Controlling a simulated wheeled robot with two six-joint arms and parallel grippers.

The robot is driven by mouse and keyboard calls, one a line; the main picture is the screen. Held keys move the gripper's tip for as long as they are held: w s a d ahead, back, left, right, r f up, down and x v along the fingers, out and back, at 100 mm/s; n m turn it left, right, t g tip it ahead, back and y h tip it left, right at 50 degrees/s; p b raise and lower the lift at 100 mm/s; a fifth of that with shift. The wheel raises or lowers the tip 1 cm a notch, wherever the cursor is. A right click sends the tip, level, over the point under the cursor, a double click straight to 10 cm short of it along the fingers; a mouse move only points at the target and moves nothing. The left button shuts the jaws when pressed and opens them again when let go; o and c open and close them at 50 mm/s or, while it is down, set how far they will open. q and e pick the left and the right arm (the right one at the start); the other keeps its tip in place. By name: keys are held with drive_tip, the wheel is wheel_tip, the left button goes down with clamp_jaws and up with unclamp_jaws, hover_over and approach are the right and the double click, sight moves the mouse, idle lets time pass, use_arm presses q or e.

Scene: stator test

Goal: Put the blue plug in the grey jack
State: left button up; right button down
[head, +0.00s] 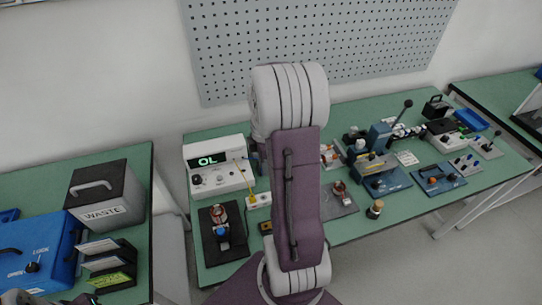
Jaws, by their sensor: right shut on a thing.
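The white meter (217,166) reads "OL" and stands at the back left of the middle bench. A yellow lead (245,180) runs down from its front to a small pale socket block (258,201). I cannot make out the blue plug or single out the grey jack at this size. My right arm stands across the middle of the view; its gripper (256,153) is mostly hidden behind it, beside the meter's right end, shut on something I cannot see. A small part of what may be my left gripper (78,299) shows at the bottom left edge; its jaws are unclear.
A stator on a black mat (211,252) lies in front of the meter. A blue press (379,136), a grey plate (342,208) and several small devices fill the right half. The waste bin (108,193) and blue box (40,250) stand on the left bench. A gap separates the benches.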

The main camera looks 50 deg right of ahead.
drive_tip(key=shift+s+a, duration=0.3)
drive_tip(key=shift+a, duration=0.5)
wheel_tip(320, 180, down, 10)
drive_tip(key=b, duration=0.6)
drive_tip(key=shift+b, duration=0.4)
drive_tip(key=shift+f, duration=0.25)
drive_tip(key=shift+f, duration=0.4)
idle(0.5)
drive_tip(key=shift+f, duration=0.2)
drive_tip(key=shift+f, duration=0.3)
